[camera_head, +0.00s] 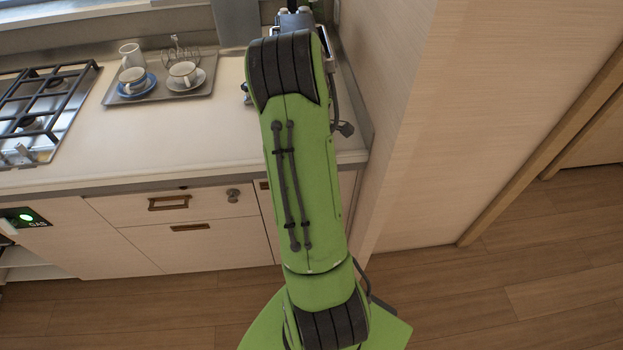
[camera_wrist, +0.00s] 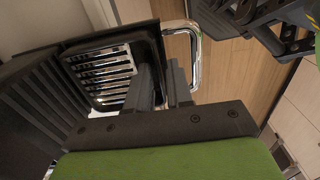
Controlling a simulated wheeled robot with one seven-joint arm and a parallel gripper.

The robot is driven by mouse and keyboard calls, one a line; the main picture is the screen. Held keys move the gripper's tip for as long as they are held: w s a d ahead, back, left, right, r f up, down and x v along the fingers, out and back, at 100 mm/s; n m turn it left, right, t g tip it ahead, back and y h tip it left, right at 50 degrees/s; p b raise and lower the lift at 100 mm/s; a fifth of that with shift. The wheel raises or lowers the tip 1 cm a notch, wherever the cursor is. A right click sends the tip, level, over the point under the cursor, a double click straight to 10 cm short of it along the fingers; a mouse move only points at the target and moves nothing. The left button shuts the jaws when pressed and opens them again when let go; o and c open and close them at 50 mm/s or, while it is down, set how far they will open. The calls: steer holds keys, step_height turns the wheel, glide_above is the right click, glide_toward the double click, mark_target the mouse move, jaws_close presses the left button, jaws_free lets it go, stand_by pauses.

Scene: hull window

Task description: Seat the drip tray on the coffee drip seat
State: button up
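In the wrist view, a black drip tray (camera_wrist: 102,72) with a slotted, shiny grille lies at the upper left, tilted in the picture. My gripper's two dark fingers (camera_wrist: 164,88) are close together at the tray's right edge. Whether they grip the tray or only stand beside it cannot be told. A bent chrome bar (camera_wrist: 196,52) passes just right of the fingers. A dark ribbed body (camera_wrist: 38,115) lies left of the tray; whether it is the coffee machine with the drip seat is unclear. In the head view, my arm hides this area and the gripper.
A stove (camera_head: 40,105) stands at far left. A pale wall panel (camera_head: 430,110) rises close right of my arm. A dark frame (camera_wrist: 285,28) shows at upper right in the wrist view.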

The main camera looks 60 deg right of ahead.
steer(key=shift+r, duration=0.1)
steer(key=shift+r+p, duration=1.2)
steer(key=shift+r, duration=0.45)
steer(key=o, duration=0.6)
steer(key=shift+c, duration=0.2)
steer(key=c, duration=0.6)
steer(key=shift+o, duration=0.2)
steer(key=shift+r, duration=0.1)
